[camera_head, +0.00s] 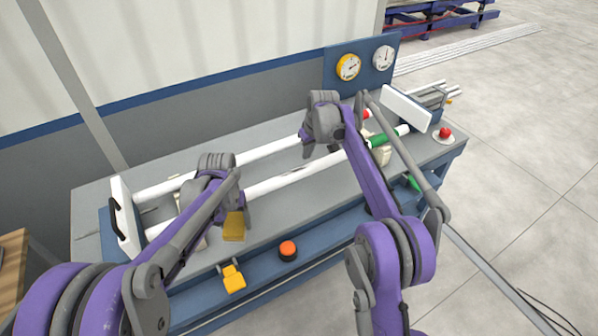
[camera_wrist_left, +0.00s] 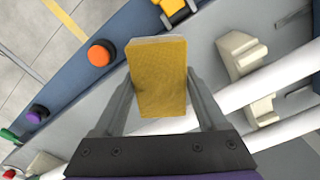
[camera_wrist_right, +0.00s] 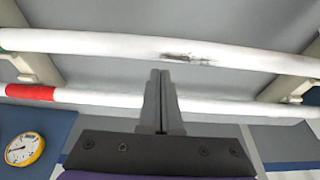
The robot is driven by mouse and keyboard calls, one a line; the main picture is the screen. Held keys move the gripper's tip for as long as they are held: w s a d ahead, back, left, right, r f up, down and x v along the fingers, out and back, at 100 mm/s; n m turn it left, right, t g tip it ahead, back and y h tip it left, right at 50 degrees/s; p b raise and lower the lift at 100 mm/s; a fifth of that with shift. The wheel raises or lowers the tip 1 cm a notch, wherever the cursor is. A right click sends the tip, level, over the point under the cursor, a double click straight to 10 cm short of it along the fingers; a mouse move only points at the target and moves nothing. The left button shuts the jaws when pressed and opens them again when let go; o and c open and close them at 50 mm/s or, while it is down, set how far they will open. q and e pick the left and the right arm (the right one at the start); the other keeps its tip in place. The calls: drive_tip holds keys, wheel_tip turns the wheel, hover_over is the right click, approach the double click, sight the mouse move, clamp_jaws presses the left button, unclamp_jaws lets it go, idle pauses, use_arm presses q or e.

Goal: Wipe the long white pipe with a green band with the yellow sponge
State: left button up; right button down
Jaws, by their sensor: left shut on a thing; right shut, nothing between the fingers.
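The long white pipe with a green band (camera_head: 262,186) rests across the bench on supports; its green band (camera_head: 380,140) is near the right end. A dark smudge (camera_wrist_right: 190,58) marks its middle, also seen in the head view (camera_head: 295,172). My left gripper (camera_wrist_left: 160,75) is shut on the yellow sponge (camera_wrist_left: 158,85), which is above the bench in front of the pipe's left part (camera_head: 233,228). My right gripper (camera_wrist_right: 160,74) is shut and empty, its tips close to the smudge in the right wrist view; in the head view it is over the pipes (camera_head: 307,150).
A second white pipe with a red band (camera_wrist_right: 30,92) lies parallel behind. White end plates (camera_head: 127,220) stand at both ends. An orange button (camera_head: 288,250) and a yellow clamp-like part (camera_head: 233,279) are on the front edge. Gauges (camera_head: 348,67) stand at the back.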

use_arm(q)
drive_tip(key=shift+w+r, duration=0.15)
drive_tip(key=shift+r, duration=0.25)
use_arm(e)
drive_tip(key=shift+w+r, duration=0.1)
drive_tip(key=shift+r, duration=0.4)
drive_tip(key=shift+f, duration=0.1)
use_arm(q)
drive_tip(key=shift+f, duration=0.1)
